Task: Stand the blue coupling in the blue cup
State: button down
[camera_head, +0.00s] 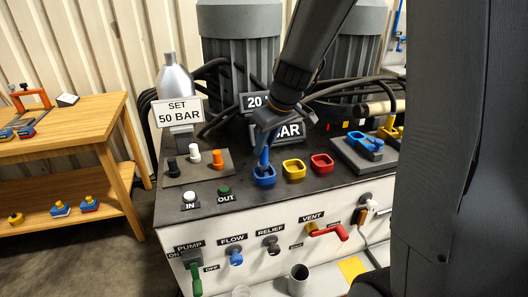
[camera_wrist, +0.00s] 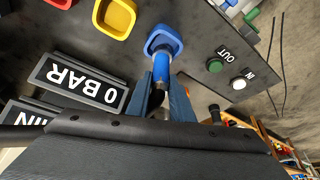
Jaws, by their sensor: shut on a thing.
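The blue coupling (camera_wrist: 161,68) is a slim blue piece with a metal part toward my gripper. My gripper (camera_head: 264,130) is shut on it; the jaws also show in the wrist view (camera_wrist: 168,98). The coupling's far end is at the blue cup (camera_head: 264,181), inside its rim as seen in both views. The blue cup also shows in the wrist view (camera_wrist: 177,43). In the head view the coupling (camera_head: 264,158) looks nearly upright with a slight tilt. I cannot tell whether its end touches the cup's floor.
A yellow cup (camera_head: 294,176) and a red cup (camera_head: 321,170) stand to the right of the blue cup. A panel with black, white and orange knobs (camera_head: 217,159) lies to the left. Signs and black hoses stand behind. A block with blue and yellow parts (camera_head: 347,153) is at right.

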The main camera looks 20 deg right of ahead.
jog(key=shift+f, duration=1.3)
jog(key=shift+f, duration=0.15)
jog(key=c, duration=1.6)
grip_release()
jog(key=shift+o, duration=0.2)
jog(key=shift+r, duration=0.2)
jog(key=b+v, duration=0.2)
jog(key=v, duration=1)
jog(key=s+a+f+m+g+h, duration=0.2)
jog(key=s+f+m, duration=0.3)
jog(key=s+f, duration=0.9)
jog(key=shift+s+f+g, duration=0.4)
jog(key=shift+f+g, duration=0.1)
jog(key=shift+f, duration=0.2)
